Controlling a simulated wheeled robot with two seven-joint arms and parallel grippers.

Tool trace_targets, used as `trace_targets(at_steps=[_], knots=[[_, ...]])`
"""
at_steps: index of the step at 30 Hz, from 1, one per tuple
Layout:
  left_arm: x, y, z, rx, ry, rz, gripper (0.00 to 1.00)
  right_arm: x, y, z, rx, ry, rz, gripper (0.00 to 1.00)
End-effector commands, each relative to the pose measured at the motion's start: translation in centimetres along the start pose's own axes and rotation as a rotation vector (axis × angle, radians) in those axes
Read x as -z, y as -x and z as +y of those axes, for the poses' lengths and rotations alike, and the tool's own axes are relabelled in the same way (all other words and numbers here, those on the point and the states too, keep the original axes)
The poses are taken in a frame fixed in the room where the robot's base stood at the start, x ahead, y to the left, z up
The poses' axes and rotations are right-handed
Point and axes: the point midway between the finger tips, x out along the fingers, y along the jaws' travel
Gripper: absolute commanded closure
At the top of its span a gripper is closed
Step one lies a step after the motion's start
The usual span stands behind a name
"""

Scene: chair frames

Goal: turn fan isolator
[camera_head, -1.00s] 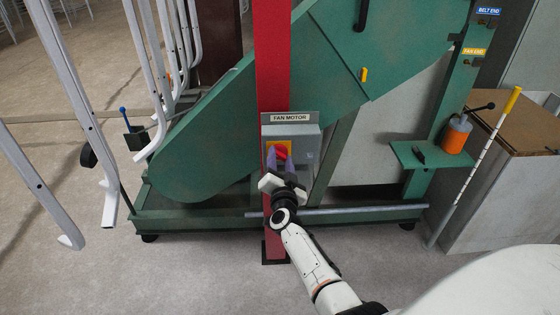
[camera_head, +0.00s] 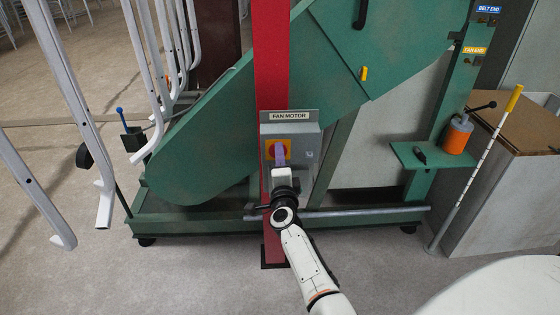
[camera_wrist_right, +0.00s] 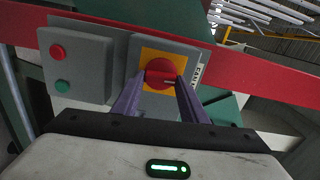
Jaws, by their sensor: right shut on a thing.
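The fan isolator (camera_head: 305,140) is a grey box under a "FAN MOTOR" label, mounted on a red post. Its red knob (camera_wrist_right: 160,66) sits on a yellow plate (camera_wrist_right: 184,60), which also shows in the head view (camera_head: 269,146). My right gripper (camera_head: 280,155) reaches up from below, and its purple fingers cover most of the knob there. In the right wrist view the fingers (camera_wrist_right: 160,84) are shut on the knob, one on each side. My left gripper is not in view.
A grey box with red and green buttons (camera_wrist_right: 62,70) is beside the isolator in the wrist view. A green machine frame (camera_head: 215,135) stands behind the post. White metal chair frames (camera_head: 75,110) hang at left. A wooden-topped cabinet (camera_head: 510,170) stands at right.

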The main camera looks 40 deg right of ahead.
Motion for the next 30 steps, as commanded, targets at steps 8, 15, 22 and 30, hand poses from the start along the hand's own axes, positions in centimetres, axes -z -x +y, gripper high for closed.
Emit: trace_targets(at_steps=[8, 15, 22, 30], knots=[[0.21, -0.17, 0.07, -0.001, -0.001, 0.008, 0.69, -0.07, 0.01, 0.07, 0.0, -0.079, -0.001, 0.83], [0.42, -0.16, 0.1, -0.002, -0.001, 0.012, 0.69, -0.07, 0.01, 0.05, -0.001, -0.093, -0.001, 0.83], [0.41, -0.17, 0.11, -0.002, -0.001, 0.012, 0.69, -0.07, 0.01, 0.04, -0.001, -0.094, -0.001, 0.83], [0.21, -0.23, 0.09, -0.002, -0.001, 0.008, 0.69, -0.05, 0.0, 0.03, 0.0, -0.092, -0.001, 0.42]])
